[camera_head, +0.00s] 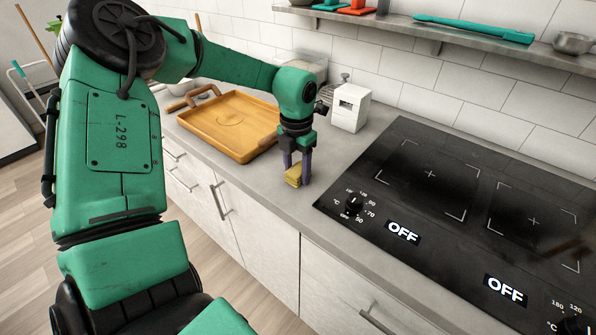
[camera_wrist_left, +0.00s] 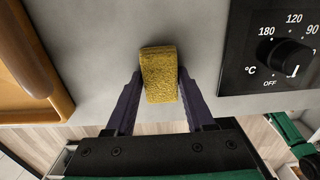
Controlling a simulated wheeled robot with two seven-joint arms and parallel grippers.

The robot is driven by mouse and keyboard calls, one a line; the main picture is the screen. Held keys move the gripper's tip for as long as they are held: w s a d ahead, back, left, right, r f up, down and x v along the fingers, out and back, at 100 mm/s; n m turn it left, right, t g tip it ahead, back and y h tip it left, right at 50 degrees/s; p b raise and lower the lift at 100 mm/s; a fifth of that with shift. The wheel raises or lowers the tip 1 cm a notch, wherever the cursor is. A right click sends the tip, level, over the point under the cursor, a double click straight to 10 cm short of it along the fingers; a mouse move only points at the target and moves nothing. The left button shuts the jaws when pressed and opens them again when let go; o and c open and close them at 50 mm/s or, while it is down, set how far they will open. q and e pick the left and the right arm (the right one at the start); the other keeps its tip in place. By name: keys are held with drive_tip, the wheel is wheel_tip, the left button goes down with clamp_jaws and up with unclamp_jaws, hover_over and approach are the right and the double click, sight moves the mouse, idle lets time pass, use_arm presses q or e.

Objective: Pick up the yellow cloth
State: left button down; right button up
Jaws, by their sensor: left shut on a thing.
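The yellow cloth (camera_head: 292,176) is a small, thick, sponge-like block at the counter, left of the cooktop. In the left wrist view the cloth (camera_wrist_left: 159,74) sits between the two dark fingers, one on each side. My left gripper (camera_head: 297,172) points down and is shut on the cloth; it also shows in the left wrist view (camera_wrist_left: 160,88). I cannot tell whether the cloth touches the counter or is just above it. My right gripper is not in view.
A wooden tray (camera_head: 232,124) lies left of the gripper. A black cooktop (camera_head: 425,215) with knobs and OFF displays is to the right. A white box-shaped timer (camera_head: 350,107) stands behind. The counter (camera_head: 340,150) between tray and cooktop is mostly bare.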

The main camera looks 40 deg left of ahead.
sight(297, 169)
use_arm(q)
wheel_tip(297, 169, up, 20)
drive_tip(key=shift+b, duration=0.4)
